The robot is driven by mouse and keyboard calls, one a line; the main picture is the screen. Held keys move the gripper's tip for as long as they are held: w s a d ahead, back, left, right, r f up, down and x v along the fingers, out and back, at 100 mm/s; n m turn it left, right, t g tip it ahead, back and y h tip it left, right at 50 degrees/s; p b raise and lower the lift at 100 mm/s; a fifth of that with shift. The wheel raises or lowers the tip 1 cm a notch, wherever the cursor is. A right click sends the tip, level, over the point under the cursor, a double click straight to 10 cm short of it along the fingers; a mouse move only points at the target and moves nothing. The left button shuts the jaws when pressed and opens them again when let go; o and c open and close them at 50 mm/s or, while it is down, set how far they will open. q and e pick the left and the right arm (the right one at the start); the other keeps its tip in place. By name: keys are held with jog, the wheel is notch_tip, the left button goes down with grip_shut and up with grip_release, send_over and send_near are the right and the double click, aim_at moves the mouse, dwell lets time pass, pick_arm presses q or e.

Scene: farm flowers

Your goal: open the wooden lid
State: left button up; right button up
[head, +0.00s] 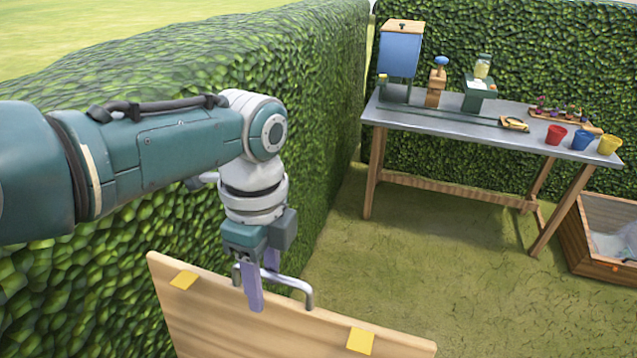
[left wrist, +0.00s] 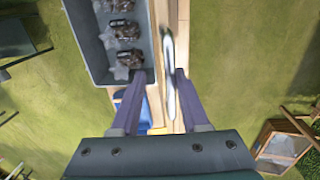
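The wooden lid (head: 230,308) stands steeply raised in the lower part of the head view, with two yellow patches on its face. A grey metal bar handle (head: 307,290) is at its top edge. My left gripper (head: 262,290) points down at the handle, its purple fingers partly hiding it. In the left wrist view the fingers (left wrist: 160,76) are apart, with the handle (left wrist: 170,75) between them, closer to the right finger. The lid (left wrist: 183,50) shows there nearly edge-on as a narrow wooden strip. My right gripper is not in view.
A grey bin (left wrist: 90,45) with dark clumps lies beside the lid in the left wrist view. A hedge (head: 300,90) rises behind my left arm. A workbench (head: 450,128) with pots and devices stands at the back right, a wooden box (head: 590,262) beside it. Grass between is clear.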

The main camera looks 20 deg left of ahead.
pick_arm(q)
jog(key=r, duration=0.6)
jog(key=w+r+p, duration=0.1)
jog(key=r, duration=0.2)
jog(key=shift+r, duration=0.35)
jog(key=shift+f, duration=0.1)
jog(key=s+d+f+n+t+h, duration=0.1)
jog(key=s+f+n+t, duration=0.25)
jog(key=s+n, duration=0.9)
jog(key=s+a+r+n+t, duration=0.1)
jog(key=s+a+r+n, duration=0.3)
jog(key=s, duration=0.3)
notch_tip(320, 180, up, 14)
jog(key=p, duration=1.3)
jog(key=shift+d+f+y+p, duration=0.15)
jog(key=shift+d+y+p, duration=0.05)
jog(key=shift+y+p, duration=0.2)
